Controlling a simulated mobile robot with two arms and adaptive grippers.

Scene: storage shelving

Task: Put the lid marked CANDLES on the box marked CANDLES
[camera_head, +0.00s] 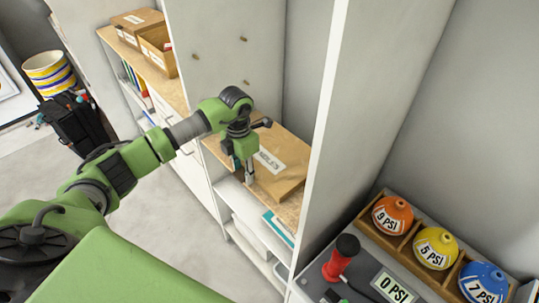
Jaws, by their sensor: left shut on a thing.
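A flat brown cardboard lid (285,184) lies on or just above a wooden shelf in the middle of the view. Its white label (269,160) is partly hidden by my gripper; the letters that show fit CANDLES. My left gripper (247,176) points down at the lid's left edge and is shut on it. An open brown box (157,60) stands on the wooden top of the far left shelf; I cannot read a mark on it. My right gripper is out of view.
A closed brown box (136,20) stands behind the open box. A tall white panel (325,110) rises right of the lid. Orange (392,214), yellow (436,248) and blue (484,283) PSI-marked balls sit in a wooden rack. A red-and-black pump (341,258) stands left of them.

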